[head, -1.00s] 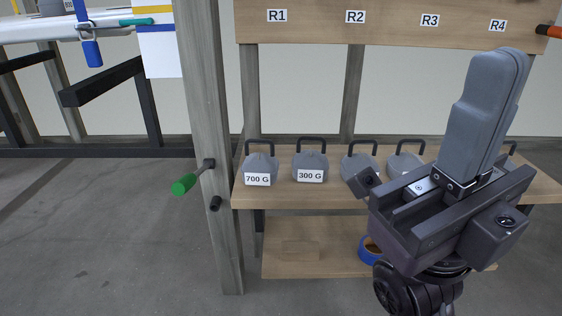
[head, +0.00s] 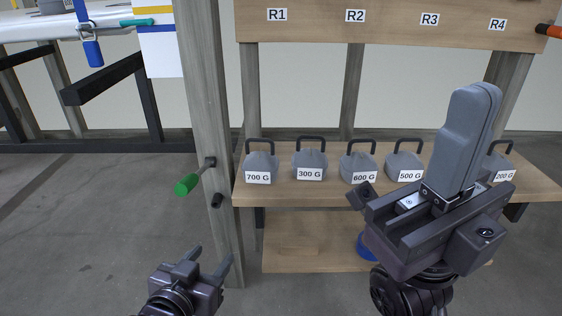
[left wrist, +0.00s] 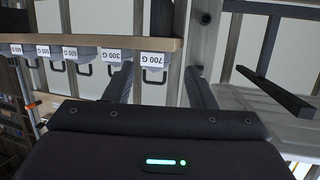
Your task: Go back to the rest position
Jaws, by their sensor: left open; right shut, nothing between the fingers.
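My left gripper (head: 210,258) is low in the head view, left of centre, in front of the wooden post. Its two fingers stand apart with nothing between them. They also show in the left wrist view (left wrist: 159,88), where the picture is upside down. My right gripper (head: 480,98) is large at the right of the head view. Its fingers are pressed together, point up and hold nothing. It stands in front of the shelf and hides part of it.
Grey weights with handles, including 700 G (head: 261,163), 300 G (head: 310,160) and 600 G (head: 358,163), stand on the wooden shelf (head: 300,192). A green-handled crank (head: 187,184) sticks out from the post (head: 208,120). A blue roll (head: 366,245) lies on the lower shelf. Floor at left is clear.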

